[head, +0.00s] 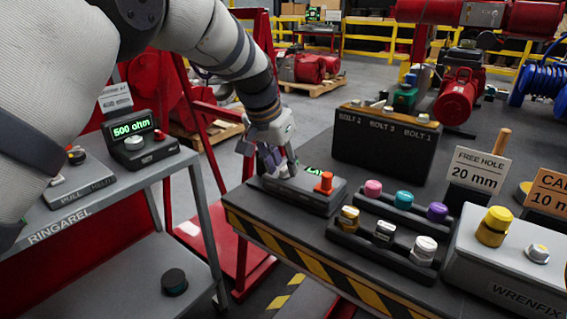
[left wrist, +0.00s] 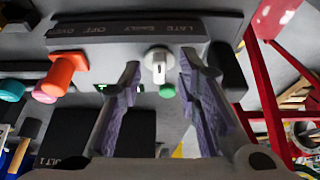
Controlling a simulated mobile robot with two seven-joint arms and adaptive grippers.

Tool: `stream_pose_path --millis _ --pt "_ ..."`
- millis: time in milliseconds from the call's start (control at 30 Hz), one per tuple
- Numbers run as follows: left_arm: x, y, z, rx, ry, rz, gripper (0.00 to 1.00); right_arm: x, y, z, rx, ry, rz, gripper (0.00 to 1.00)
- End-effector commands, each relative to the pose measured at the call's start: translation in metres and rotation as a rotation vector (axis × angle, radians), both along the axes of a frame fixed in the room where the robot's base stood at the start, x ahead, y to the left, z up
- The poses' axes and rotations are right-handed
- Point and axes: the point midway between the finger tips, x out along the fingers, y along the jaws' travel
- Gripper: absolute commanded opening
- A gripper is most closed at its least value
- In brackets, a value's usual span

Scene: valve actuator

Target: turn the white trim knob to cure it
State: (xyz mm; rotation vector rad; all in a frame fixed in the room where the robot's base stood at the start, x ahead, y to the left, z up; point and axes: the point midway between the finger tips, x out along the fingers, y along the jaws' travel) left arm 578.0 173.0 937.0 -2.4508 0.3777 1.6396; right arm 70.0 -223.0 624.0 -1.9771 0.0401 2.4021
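The white trim knob (left wrist: 158,62) is on the grey control box (left wrist: 120,40), in the left wrist view near the top middle. A light pointer bar shows on its face. My left gripper (left wrist: 160,72) is open, with one finger on each side of the knob and a visible gap to each. In the head view my left gripper (head: 278,166) points down over the left part of the control box (head: 310,199) and largely hides the knob there. My right gripper is not in view.
Racks of coloured knobs (head: 403,200) stand to the right, and a dark bolt block (head: 385,142) behind. A side cart (head: 95,190) is at left.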

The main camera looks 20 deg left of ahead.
Motion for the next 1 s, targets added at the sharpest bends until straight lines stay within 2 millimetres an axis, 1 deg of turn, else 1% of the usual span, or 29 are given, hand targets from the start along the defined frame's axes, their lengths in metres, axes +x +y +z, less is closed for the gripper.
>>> stream_pose_path --millis 267,300,400,767,1000 --pt "0.0010 -0.0003 -0.0007 0.000 -0.003 0.000 0.31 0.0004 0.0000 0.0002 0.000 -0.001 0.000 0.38" --pt "0.0010 -0.0003 -0.0007 0.000 -0.003 0.000 0.22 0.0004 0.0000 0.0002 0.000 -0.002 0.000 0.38" --pt "0.0009 -0.0003 -0.0008 0.000 -0.003 0.000 0.00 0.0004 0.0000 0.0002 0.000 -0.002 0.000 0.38" --pt "0.0011 0.0003 -0.0009 -0.001 -0.003 -0.020 0.00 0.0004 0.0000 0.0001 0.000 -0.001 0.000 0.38" --pt "0.0018 0.0015 -0.0014 -0.004 -0.001 -0.143 0.00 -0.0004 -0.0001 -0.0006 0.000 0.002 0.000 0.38"
